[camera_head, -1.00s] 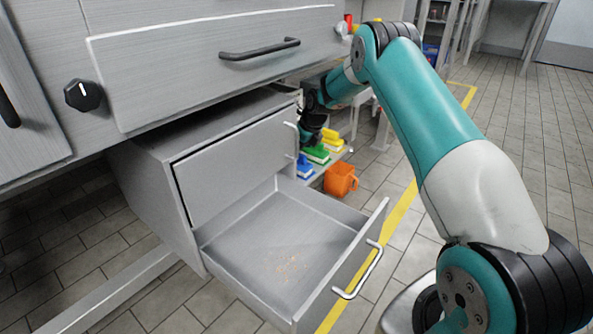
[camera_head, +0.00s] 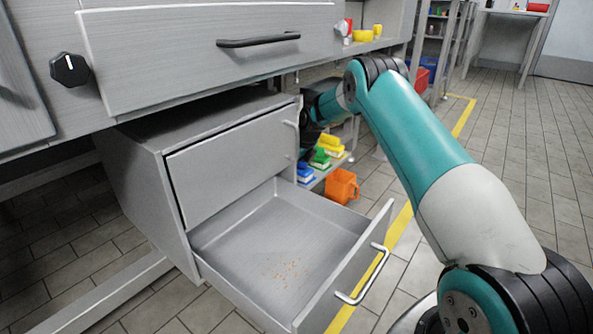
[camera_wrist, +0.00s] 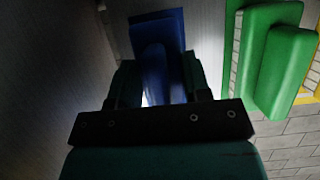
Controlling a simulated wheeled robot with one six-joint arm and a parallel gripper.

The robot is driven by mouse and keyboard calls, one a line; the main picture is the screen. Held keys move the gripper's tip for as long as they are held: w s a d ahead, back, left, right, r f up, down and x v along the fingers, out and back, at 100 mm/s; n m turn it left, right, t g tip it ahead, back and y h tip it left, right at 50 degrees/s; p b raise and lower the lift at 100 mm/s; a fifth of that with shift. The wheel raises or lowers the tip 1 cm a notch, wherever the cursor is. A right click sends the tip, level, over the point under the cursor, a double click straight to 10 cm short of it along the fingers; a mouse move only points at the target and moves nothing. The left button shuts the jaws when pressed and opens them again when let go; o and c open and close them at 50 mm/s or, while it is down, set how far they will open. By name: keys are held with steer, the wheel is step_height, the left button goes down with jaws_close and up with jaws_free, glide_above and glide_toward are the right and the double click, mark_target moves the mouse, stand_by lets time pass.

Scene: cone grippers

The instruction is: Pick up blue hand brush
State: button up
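The blue hand brush (camera_wrist: 165,28) is ahead of my gripper (camera_wrist: 160,80) in the wrist view. Its blue handle lies between the two dark fingers, which stand apart on either side of it. A thin bright gap shows near the left finger, and the image is too dark to tell whether either finger touches. In the head view the blue brush (camera_head: 304,171) sits on a low shelf just right of the grey drawer cabinet. My gripper is largely hidden behind the cabinet there.
A green brush (camera_head: 320,159) and a yellow brush (camera_head: 332,145) lie beside the blue one; the green brush is close on the right in the wrist view (camera_wrist: 272,60). An orange jug (camera_head: 342,186) stands nearby. The open lower drawer (camera_head: 245,225) juts out below my arm.

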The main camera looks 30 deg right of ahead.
steer(key=c, duration=0.4)
steer(key=shift+o, duration=0.2)
steer(key=shift+r, duration=0.1)
steer(key=shift+r+p, duration=0.6)
steer(key=shift+p, duration=0.05)
steer(key=r+p, duration=0.3)
steer(key=shift+s+d, duration=0.1)
steer(key=shift+s, duration=0.1)
steer(key=s+d+p, duration=0.3)
steer(key=s+p, duration=0.1)
steer(key=s, duration=0.4)
steer(key=s+d+p, duration=0.3)
steer(key=s+p, duration=0.1)
steer(key=s, duration=0.4)
steer(key=shift+s+f, duration=0.25)
steer(key=shift+f, duration=0.2)
